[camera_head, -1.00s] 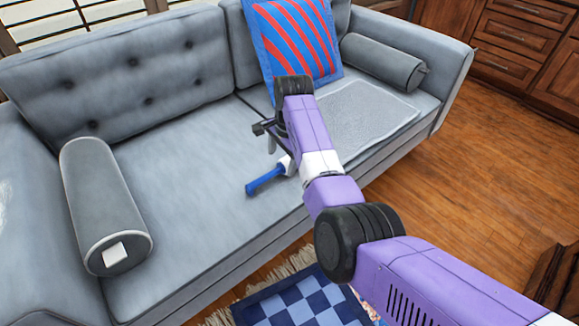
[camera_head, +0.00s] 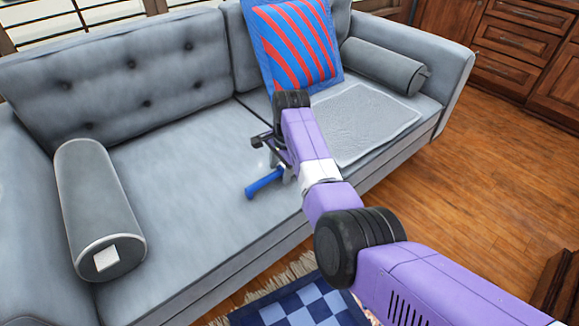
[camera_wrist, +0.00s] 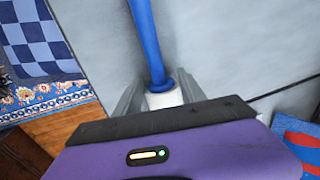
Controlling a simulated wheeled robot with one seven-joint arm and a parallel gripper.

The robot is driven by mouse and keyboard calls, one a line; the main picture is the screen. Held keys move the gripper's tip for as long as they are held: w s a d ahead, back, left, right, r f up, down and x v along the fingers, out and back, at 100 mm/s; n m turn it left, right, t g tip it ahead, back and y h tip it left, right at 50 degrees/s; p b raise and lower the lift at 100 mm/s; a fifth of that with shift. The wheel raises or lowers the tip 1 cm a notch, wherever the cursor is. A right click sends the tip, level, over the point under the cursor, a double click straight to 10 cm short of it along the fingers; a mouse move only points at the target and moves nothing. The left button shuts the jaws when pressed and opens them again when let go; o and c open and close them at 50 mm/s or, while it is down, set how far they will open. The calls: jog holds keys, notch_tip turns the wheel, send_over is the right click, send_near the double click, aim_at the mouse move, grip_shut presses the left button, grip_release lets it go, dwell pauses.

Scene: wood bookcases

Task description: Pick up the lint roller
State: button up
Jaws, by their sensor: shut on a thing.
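The lint roller has a blue handle (camera_head: 264,183) that sticks out to the lower left from under my arm, over the grey sofa seat. In the wrist view its blue handle (camera_wrist: 148,40) runs up from a white roller part (camera_wrist: 163,98). My gripper (camera_head: 277,163) is low at the sofa seat, and in the wrist view its grey fingers (camera_wrist: 155,98) stand on both sides of the white part. It is shut on the lint roller near where handle and roller meet. Most of the roller end is hidden by my gripper. I cannot tell whether the roller touches the seat.
The grey sofa (camera_head: 190,165) carries a bolster (camera_head: 98,205) at left, another bolster (camera_head: 383,65) at right, and a striped red-blue pillow (camera_head: 291,45). A folded grey cloth (camera_head: 365,120) lies right of my gripper. A checkered rug (camera_head: 300,300) lies on the wood floor.

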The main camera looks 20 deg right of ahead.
aim_at(280, 170)
notch_tip(280, 170, up, 20)
jog(key=p, duration=0.8)
